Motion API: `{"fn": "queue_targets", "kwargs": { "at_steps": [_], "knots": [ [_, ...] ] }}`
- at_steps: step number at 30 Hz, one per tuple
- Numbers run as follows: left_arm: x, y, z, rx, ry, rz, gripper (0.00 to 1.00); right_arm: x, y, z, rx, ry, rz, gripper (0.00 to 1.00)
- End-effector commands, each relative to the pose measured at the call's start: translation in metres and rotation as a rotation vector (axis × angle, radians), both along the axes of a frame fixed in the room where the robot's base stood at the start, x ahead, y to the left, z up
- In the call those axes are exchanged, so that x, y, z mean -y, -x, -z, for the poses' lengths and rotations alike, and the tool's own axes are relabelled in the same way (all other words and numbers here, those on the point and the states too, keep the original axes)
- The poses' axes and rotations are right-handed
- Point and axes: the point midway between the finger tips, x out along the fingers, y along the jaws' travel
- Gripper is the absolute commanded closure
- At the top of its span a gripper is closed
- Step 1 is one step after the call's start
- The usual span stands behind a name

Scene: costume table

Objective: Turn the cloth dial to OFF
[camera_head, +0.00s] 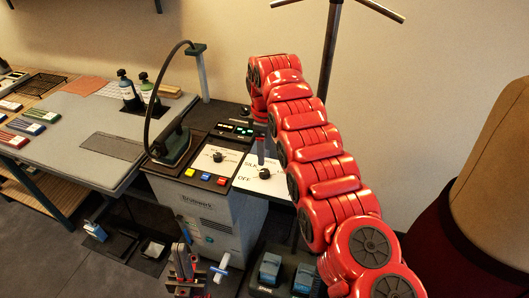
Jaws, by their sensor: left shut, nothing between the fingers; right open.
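The cloth dial is most likely the black knob (265,173) on the white plate (277,187) at the machine's right end. The plate reads "SILK" at upper left and "OFF" at lower left; its right side is hidden by my red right arm. The knob's pointer direction is too small to tell. My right gripper (261,150) is mostly hidden by my arm; a slim finger-like part shows just above the knob, apart or touching I cannot tell. My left gripper (184,248) is shut and empty, low in front of the machine.
A second black knob (217,156) sits on a white dial plate to the left. Yellow, blue and red buttons (206,177) line the front edge. An iron (172,147) stands at the left, with a grey board (75,130) and bottles (128,90) beyond. Blue pedals (270,268) are below.

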Motion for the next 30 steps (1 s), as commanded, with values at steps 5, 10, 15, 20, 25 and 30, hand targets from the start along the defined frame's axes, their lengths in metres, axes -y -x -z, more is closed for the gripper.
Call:
{"fn": "queue_targets", "kwargs": {
  "at_steps": [5, 10, 15, 20, 25, 30],
  "knots": [
    [0.000, 0.000, -0.048, 0.000, 0.000, 0.000, 1.00, 0.000, 0.000, -0.048, -0.001, 0.001, 0.000, 0.29],
    [0.000, 0.000, -0.075, 0.000, 0.000, 0.000, 1.00, 0.000, 0.000, -0.073, -0.002, 0.000, -0.001, 0.29],
    [0.000, 0.000, -0.090, -0.001, 0.000, 0.000, 1.00, 0.000, 0.001, -0.089, -0.003, 0.000, -0.001, 0.29],
    [0.000, 0.000, -0.093, -0.001, 0.000, 0.000, 1.00, 0.000, 0.001, -0.093, -0.003, 0.000, -0.001, 0.29],
    [0.000, 0.000, -0.092, 0.000, 0.000, 0.000, 1.00, 0.000, 0.001, -0.092, -0.003, 0.000, -0.001, 0.29],
    [0.000, 0.000, -0.092, -0.001, 0.000, 0.000, 1.00, 0.000, 0.001, -0.092, -0.003, 0.000, -0.001, 0.29]
  ]
}}
